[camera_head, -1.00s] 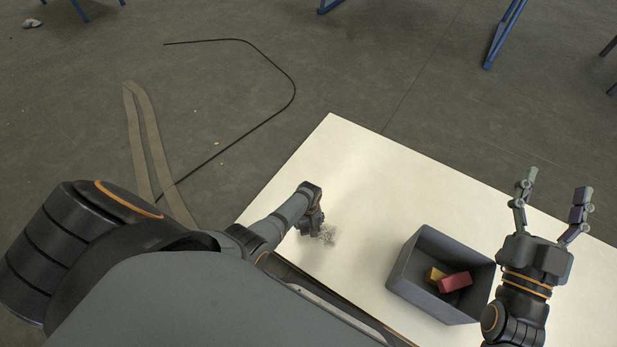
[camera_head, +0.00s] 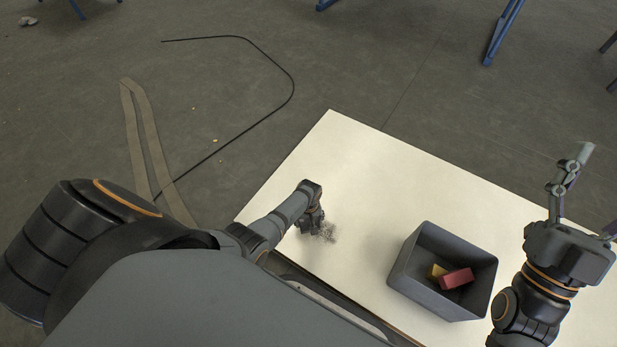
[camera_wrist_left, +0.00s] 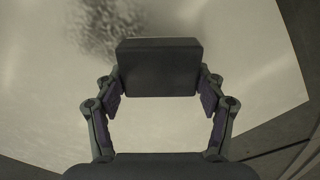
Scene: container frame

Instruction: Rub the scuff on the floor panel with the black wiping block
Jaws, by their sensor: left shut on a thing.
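The white floor panel (camera_head: 400,170) lies on the dark floor. A grey speckled scuff (camera_head: 325,233) is on it near its left edge. My left gripper (camera_head: 314,222) is low over the panel, just left of the scuff in the head view. In the left wrist view it is shut on the black wiping block (camera_wrist_left: 158,67), and the scuff (camera_wrist_left: 100,32) shows beyond the block's upper left edge. I cannot tell whether the block touches the panel. My right gripper (camera_head: 592,190) is open and empty at the right edge, one finger partly cut off.
A grey open bin (camera_head: 408,272) stands on the panel, with a red block (camera_head: 456,278) and a yellow block (camera_head: 437,270) inside. A black cable (camera_head: 290,75) and a tan strap (camera_head: 137,130) lie on the floor. The panel's far part is clear.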

